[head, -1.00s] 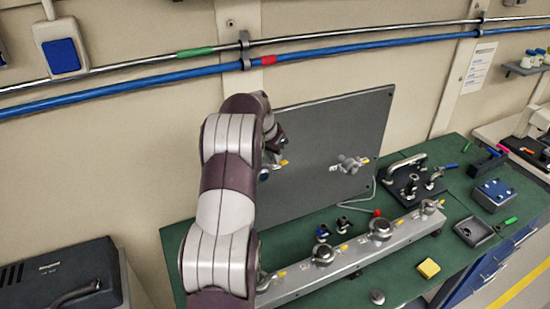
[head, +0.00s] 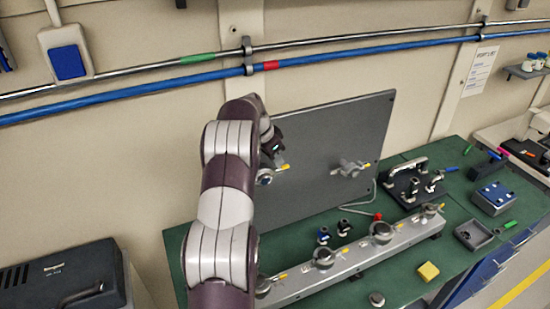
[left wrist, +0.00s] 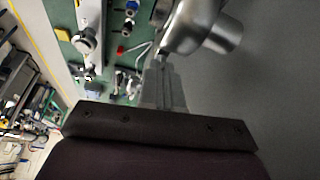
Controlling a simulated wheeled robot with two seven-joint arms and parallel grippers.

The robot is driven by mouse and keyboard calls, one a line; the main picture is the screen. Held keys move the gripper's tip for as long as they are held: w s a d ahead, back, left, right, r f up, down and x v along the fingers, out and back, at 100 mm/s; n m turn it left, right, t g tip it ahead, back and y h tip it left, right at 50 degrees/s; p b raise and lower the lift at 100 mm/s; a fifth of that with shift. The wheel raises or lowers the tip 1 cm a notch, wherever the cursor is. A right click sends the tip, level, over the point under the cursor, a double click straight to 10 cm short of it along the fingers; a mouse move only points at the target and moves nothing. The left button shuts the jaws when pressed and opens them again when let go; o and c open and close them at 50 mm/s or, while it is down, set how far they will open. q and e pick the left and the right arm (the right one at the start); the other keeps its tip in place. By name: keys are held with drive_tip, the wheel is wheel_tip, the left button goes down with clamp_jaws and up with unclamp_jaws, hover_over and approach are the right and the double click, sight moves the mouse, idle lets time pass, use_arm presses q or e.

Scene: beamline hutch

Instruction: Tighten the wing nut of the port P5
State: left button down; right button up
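A grey upright panel (head: 325,125) carries two metal port fittings with yellow tags. The left fitting (head: 265,179) is partly hidden by my left arm; the right fitting (head: 350,168) is clear. The tag writing is too small to read, so I cannot tell which port is P5. My left gripper (head: 270,143) is at the left fitting, its fingers mostly hidden in the head view. In the left wrist view, the fingers (left wrist: 164,75) reach up to a rounded metal fitting (left wrist: 195,25) beside the panel. I cannot tell whether they grip anything. My right gripper is not in view.
A metal rail (head: 345,262) with several round fittings lies on the green bench (head: 408,287) before the panel. A black plate with a handle (head: 408,165), a blue box (head: 493,197) and a yellow block (head: 428,271) stand to the right. Pipes run along the wall.

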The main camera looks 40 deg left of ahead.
use_arm(q)
drive_tip(key=shift+w+r, duration=0.1)
drive_tip(key=shift+r, duration=0.05)
drive_tip(key=c, duration=1.6)
unclamp_jaws()
drive_tip(key=shift+r, duration=0.1)
drive_tip(key=p+v, duration=0.2)
drive_tip(key=shift+r, duration=0.45)
drive_tip(key=s+b, duration=0.2)
drive_tip(key=s+a, duration=0.1)
drive_tip(key=s, duration=0.1)
drive_tip(key=shift+s+a+f+b, duration=0.1)
drive_tip(key=shift+s+f+b, duration=0.05)
drive_tip(key=shift+f+b, duration=0.25)
drive_tip(key=s+a, duration=0.2)
drive_tip(key=s, duration=0.5)
drive_tip(key=shift+s+r+b, duration=0.25)
drive_tip(key=shift+s+b, duration=0.05)
drive_tip(key=shift+b, duration=0.15)
